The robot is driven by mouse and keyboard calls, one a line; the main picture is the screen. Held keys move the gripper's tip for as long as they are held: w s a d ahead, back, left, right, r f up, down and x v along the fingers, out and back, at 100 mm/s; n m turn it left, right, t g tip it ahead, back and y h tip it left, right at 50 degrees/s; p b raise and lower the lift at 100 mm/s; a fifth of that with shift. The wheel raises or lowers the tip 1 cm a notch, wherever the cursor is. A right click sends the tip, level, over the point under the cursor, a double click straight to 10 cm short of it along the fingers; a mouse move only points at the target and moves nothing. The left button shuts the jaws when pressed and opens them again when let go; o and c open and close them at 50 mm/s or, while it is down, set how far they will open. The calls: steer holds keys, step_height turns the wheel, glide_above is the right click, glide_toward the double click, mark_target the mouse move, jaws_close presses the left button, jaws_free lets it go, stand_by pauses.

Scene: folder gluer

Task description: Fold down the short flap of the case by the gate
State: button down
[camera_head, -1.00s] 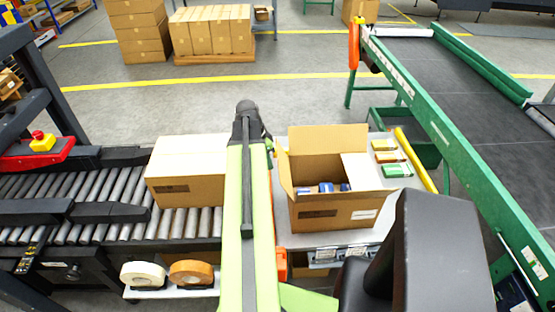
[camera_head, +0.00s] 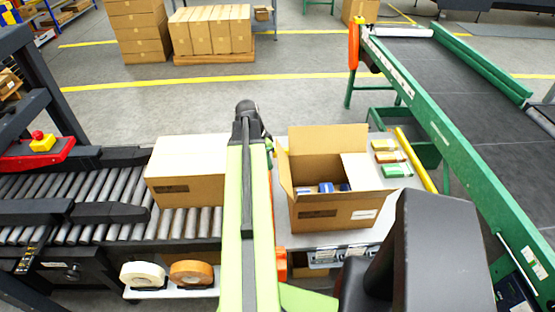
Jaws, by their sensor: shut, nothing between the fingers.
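An open brown case (camera_head: 335,212) stands upright on a light worktable right of my arm. Its back flap (camera_head: 327,139) stands up. Its left short flap (camera_head: 285,172) stands up, leaning a little outward. Blue-and-white items (camera_head: 327,187) lie inside. A second case (camera_head: 190,172), with a pale closed top, sits on the rollers left of my arm. I cannot make out the gate for certain. My gripper is hidden behind my arm.
Tape rolls (camera_head: 190,272) sit on a front shelf. Small cartons (camera_head: 390,157) and a yellow bar (camera_head: 414,159) lie right of the case. A green-sided belt (camera_head: 455,150) rises beyond.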

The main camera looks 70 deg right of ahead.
glide_above(288, 174)
steer(key=shift+w+d, duration=0.1)
steer(key=shift+d, duration=0.1)
stand_by(0.4)
